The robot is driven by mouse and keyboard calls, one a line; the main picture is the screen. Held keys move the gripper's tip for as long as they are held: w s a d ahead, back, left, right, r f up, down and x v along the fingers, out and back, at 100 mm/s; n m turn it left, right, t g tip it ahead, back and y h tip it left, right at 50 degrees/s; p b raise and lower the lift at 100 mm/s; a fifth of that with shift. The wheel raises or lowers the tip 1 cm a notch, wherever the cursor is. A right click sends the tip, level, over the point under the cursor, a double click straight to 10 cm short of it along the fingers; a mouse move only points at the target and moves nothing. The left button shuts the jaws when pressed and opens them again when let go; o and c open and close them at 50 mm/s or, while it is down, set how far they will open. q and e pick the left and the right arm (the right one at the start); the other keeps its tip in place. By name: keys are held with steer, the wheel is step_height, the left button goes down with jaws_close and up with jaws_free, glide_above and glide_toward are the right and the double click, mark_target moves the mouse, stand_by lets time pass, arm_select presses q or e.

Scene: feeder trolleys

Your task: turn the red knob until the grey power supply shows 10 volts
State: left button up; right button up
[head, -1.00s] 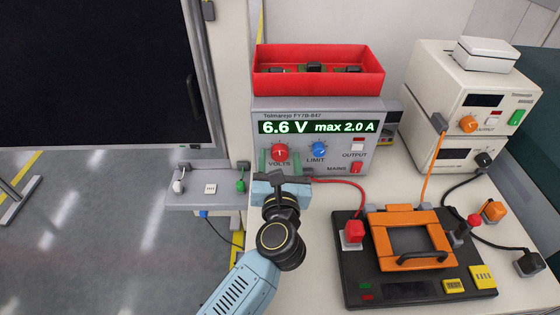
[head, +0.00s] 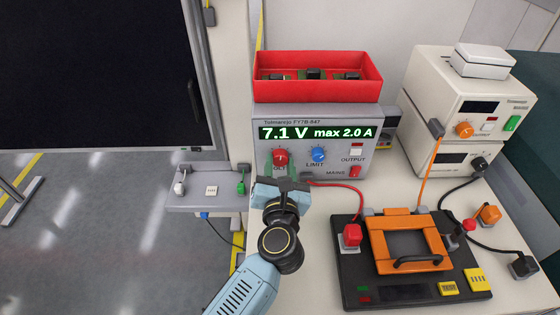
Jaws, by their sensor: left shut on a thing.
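The grey power supply (head: 334,112) stands on the bench in the head view, its green display (head: 315,132) reading 7.1 V and max 2.0 A. The red knob (head: 280,156) is on the left of its front panel, above the partly covered VOLTS label. My left gripper (head: 280,165) reaches up from below, with its fingers on both sides of the red knob, shut on it. The gripper body hides the lower left of the panel. My right gripper is not in view.
A blue LIMIT knob (head: 318,154) sits close right of the red one. A red bin (head: 318,78) rests on the supply. A black test fixture with an orange frame (head: 377,248) and a red cable (head: 345,186) lie to the right. Cream instruments (head: 452,92) stand further right.

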arm_select(q)
steer(key=m+p, duration=0.4)
steer(key=m, duration=0.1)
steer(key=shift+r, duration=0.15)
steer(key=shift+m+p, duration=1.5)
steer(key=shift+m, duration=1)
steer(key=o, duration=1)
steer(key=s, duration=1.3)
steer(key=shift+s, duration=0.25)
